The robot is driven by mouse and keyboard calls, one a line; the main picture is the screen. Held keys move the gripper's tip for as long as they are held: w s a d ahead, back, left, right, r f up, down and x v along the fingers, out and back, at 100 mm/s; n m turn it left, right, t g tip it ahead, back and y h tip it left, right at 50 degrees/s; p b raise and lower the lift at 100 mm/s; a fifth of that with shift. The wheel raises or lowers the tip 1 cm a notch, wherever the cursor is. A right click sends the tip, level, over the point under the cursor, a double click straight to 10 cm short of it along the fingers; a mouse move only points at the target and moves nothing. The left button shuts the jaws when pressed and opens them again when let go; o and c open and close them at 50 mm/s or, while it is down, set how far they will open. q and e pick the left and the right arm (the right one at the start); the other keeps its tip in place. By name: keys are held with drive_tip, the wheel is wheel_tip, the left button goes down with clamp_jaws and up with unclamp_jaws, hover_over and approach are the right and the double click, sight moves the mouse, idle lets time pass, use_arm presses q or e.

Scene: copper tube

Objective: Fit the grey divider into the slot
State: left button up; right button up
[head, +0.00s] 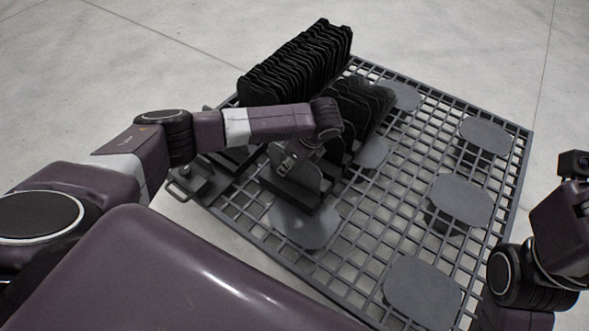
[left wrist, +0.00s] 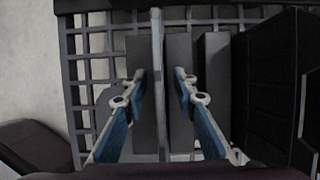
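In the left wrist view the grey divider (left wrist: 158,100) shows edge-on as a thin upright plate between the two blue-padded fingers of my left gripper (left wrist: 160,74). A gap shows on each side of the plate, so the fingers are around it but look apart from it. Grey blocks (left wrist: 180,95) of the slotted holder lie on both sides of the plate. In the head view the divider (head: 309,176) stands upright at the dark holder (head: 300,197), under my left wrist. Its lower edge is hidden, so its seating in the slot cannot be told. My right gripper's fingers are out of view.
A grey grid table (head: 390,215) carries several flat round-cornered plates (head: 460,200). A long row of black dividers (head: 300,60) and a shorter black group (head: 360,105) stand behind my left wrist. The grid's right side has open room between plates.

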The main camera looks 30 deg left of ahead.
use_arm(q)
clamp_jaws()
drive_tip(key=shift+b, duration=0.45)
idle(0.3)
